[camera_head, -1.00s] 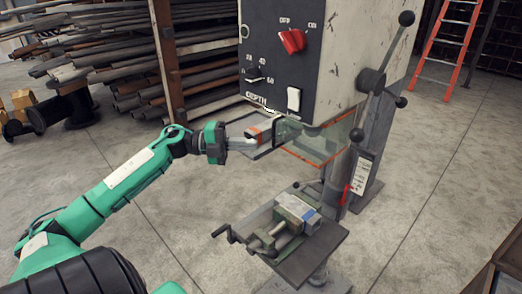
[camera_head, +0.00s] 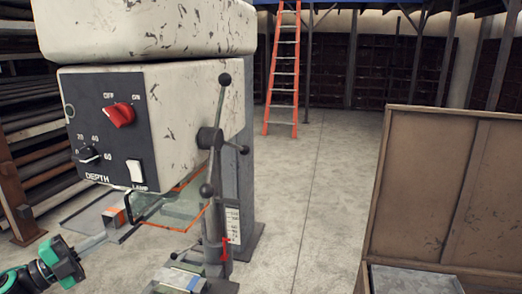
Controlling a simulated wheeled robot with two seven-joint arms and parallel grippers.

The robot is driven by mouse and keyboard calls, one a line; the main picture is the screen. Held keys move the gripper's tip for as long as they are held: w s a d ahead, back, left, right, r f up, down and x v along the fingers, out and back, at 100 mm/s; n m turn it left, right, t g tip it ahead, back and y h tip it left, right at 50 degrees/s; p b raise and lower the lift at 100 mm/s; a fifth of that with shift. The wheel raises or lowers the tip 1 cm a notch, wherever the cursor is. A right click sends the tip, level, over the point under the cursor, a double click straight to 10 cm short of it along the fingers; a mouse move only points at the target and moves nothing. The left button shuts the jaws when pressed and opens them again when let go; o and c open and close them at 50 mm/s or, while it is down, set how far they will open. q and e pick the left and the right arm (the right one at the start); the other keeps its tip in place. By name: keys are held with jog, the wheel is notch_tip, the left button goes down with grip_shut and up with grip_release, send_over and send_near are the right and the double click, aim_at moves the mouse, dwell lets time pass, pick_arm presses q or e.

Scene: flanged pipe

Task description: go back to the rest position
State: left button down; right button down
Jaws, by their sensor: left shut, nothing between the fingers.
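My left gripper (camera_head: 96,241) is at the lower left, with its green wrist at the picture edge. Its grey fingers are shut and empty, pointing up and right toward the drill press. The drill press (camera_head: 195,95) is a worn cream machine with a dark control panel (camera_head: 108,125), a red switch and a black-knobbed lever. The fingers are below and left of the clear, orange-edged guard (camera_head: 180,208) under its head. I cannot tell how far apart they are in depth. My right gripper is not in view.
The press's vise (camera_head: 180,280) is cut off at the bottom edge. A brown cabinet or crate (camera_head: 440,200) fills the right side. An orange ladder (camera_head: 284,70) stands at the back. Racks line the left edge. The concrete floor (camera_head: 320,180) in the middle is clear.

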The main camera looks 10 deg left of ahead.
pick_arm(q)
jog(key=s+d+f+n+g+y, duration=0.1)
jog(key=s+d+f+n+y, duration=0.25)
jog(key=f+n+y, duration=0.55)
jog(key=s+d+f+n+g+y, duration=0.15)
jog(key=d+f+n+y, duration=0.35)
jog(key=f+n, duration=0.6)
jog(key=s+d+f+g+h, duration=0.1)
jog(key=s+d+f+g, duration=0.25)
jog(key=s+d, duration=0.25)
jog(key=s+d+f+n+g+h, duration=0.1)
jog(key=s+d+f+g, duration=0.3)
jog(key=s, duration=0.3)
jog(key=s+d+f+g+h, duration=0.1)
jog(key=s+d+f+g, duration=0.15)
jog(key=s+d, duration=0.4)
notch_tip(320, 180, down, 31)
jog(key=g, duration=0.2)
jog(key=s+a+f, duration=0.3)
jog(key=s+f, duration=1.6)
jog(key=shift+g+y, duration=0.4)
jog(key=shift+g, duration=0.05)
